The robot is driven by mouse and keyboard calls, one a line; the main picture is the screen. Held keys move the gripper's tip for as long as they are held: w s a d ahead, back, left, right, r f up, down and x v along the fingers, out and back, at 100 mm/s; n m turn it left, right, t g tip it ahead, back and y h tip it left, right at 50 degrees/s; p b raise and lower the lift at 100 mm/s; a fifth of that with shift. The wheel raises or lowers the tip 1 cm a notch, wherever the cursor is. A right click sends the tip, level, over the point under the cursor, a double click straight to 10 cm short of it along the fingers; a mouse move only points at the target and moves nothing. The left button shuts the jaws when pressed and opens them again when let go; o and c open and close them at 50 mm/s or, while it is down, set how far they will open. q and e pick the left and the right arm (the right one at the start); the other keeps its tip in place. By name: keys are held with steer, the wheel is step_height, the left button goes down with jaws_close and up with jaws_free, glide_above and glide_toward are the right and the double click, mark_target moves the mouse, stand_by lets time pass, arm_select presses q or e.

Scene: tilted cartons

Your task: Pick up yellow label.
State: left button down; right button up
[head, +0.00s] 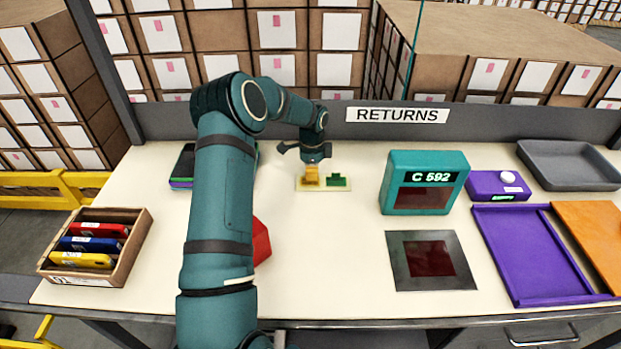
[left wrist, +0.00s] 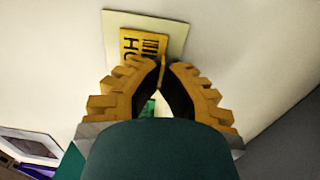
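The yellow label (head: 309,183) lies on a cream backing sheet (head: 300,186) near the table's back. In the left wrist view the yellow label (left wrist: 130,45) shows black print and bars, with a thin upright tab between my fingertips. My left gripper (head: 312,174) points down over it. In the left wrist view the fingertips of my left gripper (left wrist: 164,64) come together on that tab, and the label still appears to rest on the sheet. A green label (head: 336,182) sits beside it, partly hidden in the wrist view. My right gripper is not seen.
Further right are a purple tray (head: 540,292) and a grey tray (head: 520,165). A wooden box (head: 130,255) holds coloured items at left. A red object (head: 261,241) is partly behind my arm.

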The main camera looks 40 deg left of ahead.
arm_select(q)
step_height(320, 180, up, 10)
steer(key=p, duration=0.2)
stand_by(0.3)
steer(key=shift+c, duration=1.7)
jaws_free()
